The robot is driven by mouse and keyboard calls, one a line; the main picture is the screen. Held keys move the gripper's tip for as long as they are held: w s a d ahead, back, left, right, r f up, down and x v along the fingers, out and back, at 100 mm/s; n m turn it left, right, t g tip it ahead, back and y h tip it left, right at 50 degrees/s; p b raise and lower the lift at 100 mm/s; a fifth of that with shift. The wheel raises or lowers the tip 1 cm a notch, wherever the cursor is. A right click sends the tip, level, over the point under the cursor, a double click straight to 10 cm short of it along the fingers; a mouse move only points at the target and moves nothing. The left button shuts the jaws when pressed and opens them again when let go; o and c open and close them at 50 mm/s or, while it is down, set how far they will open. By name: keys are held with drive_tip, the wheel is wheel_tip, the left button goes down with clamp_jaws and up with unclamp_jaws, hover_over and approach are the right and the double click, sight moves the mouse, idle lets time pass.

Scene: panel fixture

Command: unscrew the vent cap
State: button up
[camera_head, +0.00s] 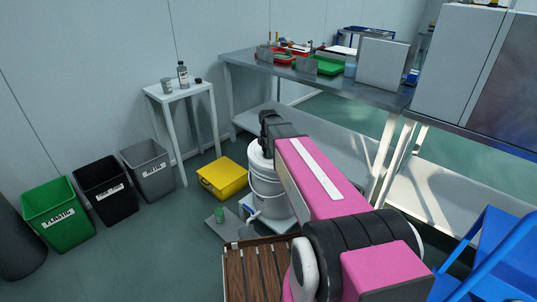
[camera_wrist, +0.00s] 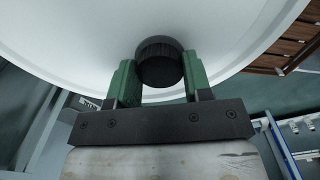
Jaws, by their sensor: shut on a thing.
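The vent cap (camera_wrist: 160,62) is a black, ribbed round cap on the white lid (camera_wrist: 70,45) of a bucket in the wrist view. My gripper (camera_wrist: 157,82) has its two green fingers on either side of the cap, shut on it. In the head view the white bucket (camera_head: 267,190) stands low near the middle, with a blue-handled tap (camera_head: 250,214) at its front. My gripper (camera_head: 268,125) is over the top of the bucket there, and my arm hides part of the bucket. The cap cannot be made out in the head view.
A yellow box (camera_head: 222,178) is on the floor left of the bucket. A wooden slatted crate (camera_head: 252,270) is nearer me. A metal workbench (camera_head: 310,79) is behind, and a blue step stool (camera_head: 490,255) is at right.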

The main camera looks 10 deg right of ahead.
drive_tip(key=n, duration=0.3)
idle(0.5)
drive_tip(key=o, duration=0.8)
